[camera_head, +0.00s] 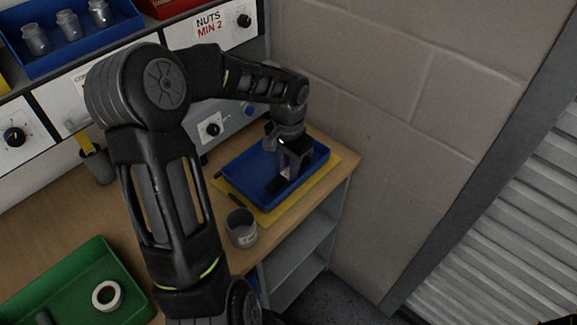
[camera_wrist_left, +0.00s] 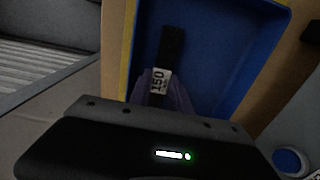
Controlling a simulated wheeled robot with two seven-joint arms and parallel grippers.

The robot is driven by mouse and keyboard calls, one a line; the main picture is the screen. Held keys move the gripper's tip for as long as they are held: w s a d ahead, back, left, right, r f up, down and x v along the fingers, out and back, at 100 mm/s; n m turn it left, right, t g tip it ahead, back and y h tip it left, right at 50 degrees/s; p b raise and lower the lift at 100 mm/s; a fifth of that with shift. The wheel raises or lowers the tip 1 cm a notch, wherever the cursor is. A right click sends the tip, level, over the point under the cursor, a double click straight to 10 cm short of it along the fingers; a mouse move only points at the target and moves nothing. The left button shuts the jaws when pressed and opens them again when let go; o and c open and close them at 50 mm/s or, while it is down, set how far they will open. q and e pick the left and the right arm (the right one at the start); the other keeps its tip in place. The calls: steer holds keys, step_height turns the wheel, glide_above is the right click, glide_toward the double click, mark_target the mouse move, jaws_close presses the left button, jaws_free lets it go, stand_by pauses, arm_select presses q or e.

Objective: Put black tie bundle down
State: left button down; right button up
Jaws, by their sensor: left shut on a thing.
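My left gripper (camera_head: 289,168) is over the blue tray (camera_head: 233,178) at the right end of the bench, pointing down into it. It is shut on the black tie bundle (camera_wrist_left: 172,50), a dark strip with a white label reading 150. In the head view the bundle (camera_head: 277,184) is a small dark shape at the fingertips, low in the tray. I cannot tell whether it touches the tray floor. The blue tray also fills the middle of the left wrist view (camera_wrist_left: 235,45). My right gripper is not in view.
The blue tray sits on a yellow mat (camera_head: 267,217). A grey cup (camera_head: 241,229) stands close in front. A green tray (camera_head: 75,285) with a white tape roll (camera_head: 106,295) lies at the lower left. A block wall (camera_head: 400,110) rises to the right.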

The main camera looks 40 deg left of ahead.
arm_select(q)
steer(key=shift+f, duration=0.2)
steer(key=c, duration=1.2)
jaws_free()
steer(key=shift+r, duration=0.1)
steer(key=shift+r, duration=0.1)
step_height(320, 180, up, 12)
